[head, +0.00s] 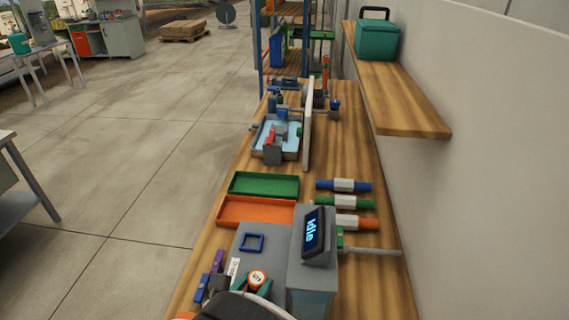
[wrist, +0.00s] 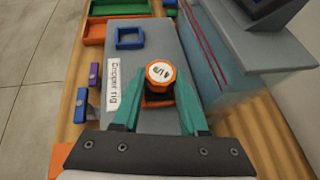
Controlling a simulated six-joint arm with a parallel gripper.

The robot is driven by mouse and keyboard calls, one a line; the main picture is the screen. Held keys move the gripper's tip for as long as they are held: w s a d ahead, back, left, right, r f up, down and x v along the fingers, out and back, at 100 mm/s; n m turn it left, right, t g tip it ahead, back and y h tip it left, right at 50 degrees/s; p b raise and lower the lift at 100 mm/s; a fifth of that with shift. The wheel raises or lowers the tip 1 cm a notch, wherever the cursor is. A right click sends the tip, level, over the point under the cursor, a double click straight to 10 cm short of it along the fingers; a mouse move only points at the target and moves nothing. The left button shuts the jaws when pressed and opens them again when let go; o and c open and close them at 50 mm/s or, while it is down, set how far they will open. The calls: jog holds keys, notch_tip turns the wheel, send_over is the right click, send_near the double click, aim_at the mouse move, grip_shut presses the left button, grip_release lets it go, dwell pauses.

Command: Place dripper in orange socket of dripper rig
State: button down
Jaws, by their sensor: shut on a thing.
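The dripper (wrist: 160,73), with an orange rim and a white top, is between the green fingers of my gripper (wrist: 160,88), which is shut on it. In the head view the dripper (head: 258,277) shows at the bottom, upright. The grey dripper rig (wrist: 155,32) lies beneath, with its label strip. The orange socket (wrist: 154,103) shows partly, just below the dripper in the wrist view; the dripper and gripper hide the rest. I cannot tell whether the dripper touches it. The blue square socket (wrist: 130,38) farther up the rig is empty.
A grey unit with an "Idle" screen (head: 315,236) stands right of the rig. Purple (wrist: 94,73) and blue (wrist: 81,106) pieces lie at the rig's left. Green (head: 264,185) and orange (head: 256,211) trays lie beyond, with coloured tubes (head: 343,203) at their right.

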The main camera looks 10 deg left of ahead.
jog(key=shift+c, duration=2.1)
grip_release()
jog(key=v, duration=0.7)
jog(key=s+d+r+m+g+h, duration=0.1)
jog(key=s+d+m+g+h, duration=0.3)
jog(key=d+m, duration=0.55)
jog(key=s+d+r+m+g+h, duration=0.1)
jog(key=s+d+m+g+h, duration=0.1)
jog(key=d+m+g, duration=0.55)
jog(key=s+m+y, duration=0.3)
jog(key=m+y, duration=0.2)
jog(key=m, duration=0.6)
jog(key=s+d+m+y, duration=0.1)
jog(key=s+m+y, duration=0.3)
jog(key=m, duration=0.7)
jog(key=shift+r+g+y, duration=0.15)
jog(key=shift+g+y, duration=0.2)
jog(key=shift+y, duration=0.35)
